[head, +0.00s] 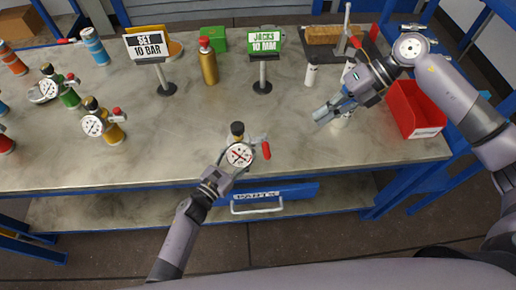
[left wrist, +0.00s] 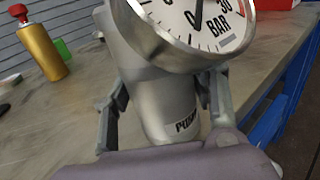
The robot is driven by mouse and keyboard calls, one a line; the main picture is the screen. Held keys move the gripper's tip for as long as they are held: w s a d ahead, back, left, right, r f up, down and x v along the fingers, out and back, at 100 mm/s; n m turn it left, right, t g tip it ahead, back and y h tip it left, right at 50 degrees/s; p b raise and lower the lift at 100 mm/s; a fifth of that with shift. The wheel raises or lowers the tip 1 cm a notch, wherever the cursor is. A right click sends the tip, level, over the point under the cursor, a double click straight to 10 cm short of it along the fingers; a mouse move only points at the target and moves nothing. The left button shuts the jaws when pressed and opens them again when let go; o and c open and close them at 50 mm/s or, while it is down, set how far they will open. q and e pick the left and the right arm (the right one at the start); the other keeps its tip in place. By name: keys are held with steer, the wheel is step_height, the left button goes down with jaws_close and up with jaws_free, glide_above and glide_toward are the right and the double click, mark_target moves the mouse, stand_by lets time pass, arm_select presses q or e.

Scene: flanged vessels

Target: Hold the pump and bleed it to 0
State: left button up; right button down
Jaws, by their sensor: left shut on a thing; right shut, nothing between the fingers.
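The pump (head: 239,155) stands near the front edge of the table, with a round white gauge, a black knob (head: 237,128) on top and a red-ended lever (head: 266,150) on its right. My left gripper (head: 228,170) is shut on its grey body. In the left wrist view the fingers flank the pump body (left wrist: 165,110), whose label reads "PUM", partly hidden. The gauge (left wrist: 195,25) is cut off at the top; "30" and "BAR" show, but I cannot read its value. My right gripper (head: 328,112) is shut and empty, to the right of the pump and apart from it.
Signs read "SET 10 BAR" (head: 149,46) and "JACKS 10 MM" (head: 264,42). A gold bottle (head: 208,64) stands between them. Gauged vessels, one yellow (head: 112,132), stand at left. A red bin (head: 414,110) is at right. A blue drawer (head: 280,198) is below the table.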

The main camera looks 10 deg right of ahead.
stand_by(0.8)
arm_select(q)
steer(key=o, duration=1.7)
steer(key=shift+c, duration=0.2)
